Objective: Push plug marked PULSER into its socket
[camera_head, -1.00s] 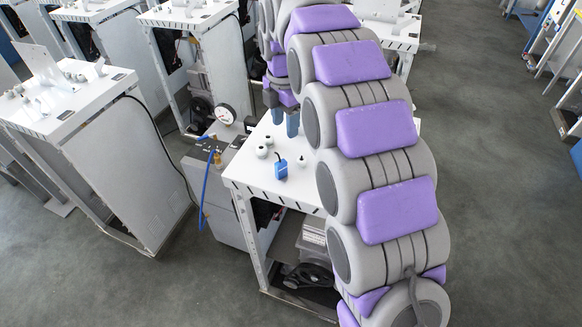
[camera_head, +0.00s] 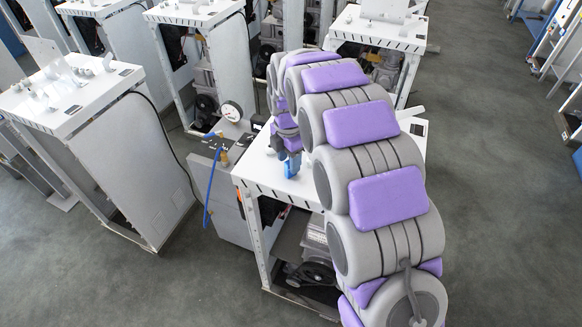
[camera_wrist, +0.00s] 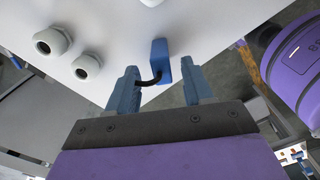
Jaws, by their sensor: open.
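A small blue block-shaped plug (camera_wrist: 160,56) with a black cable stands at the white panel top, between and just ahead of my fingers in the wrist view. No PULSER marking is legible. My gripper (camera_wrist: 159,72) is open, with one finger on each side of the plug; I cannot tell whether either touches it. In the head view, my gripper (camera_head: 289,155) is low over the front part of the white top, and largely covers the plug. White round fittings (camera_wrist: 52,41) sit left of the plug in the wrist view. I cannot tell which socket is PULSER's.
The white top belongs to a metal-framed dispenser (camera_head: 263,182). A pressure gauge (camera_head: 231,111) and a blue hose (camera_head: 211,180) are at its left. More dispenser frames (camera_head: 70,95) stand left and behind.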

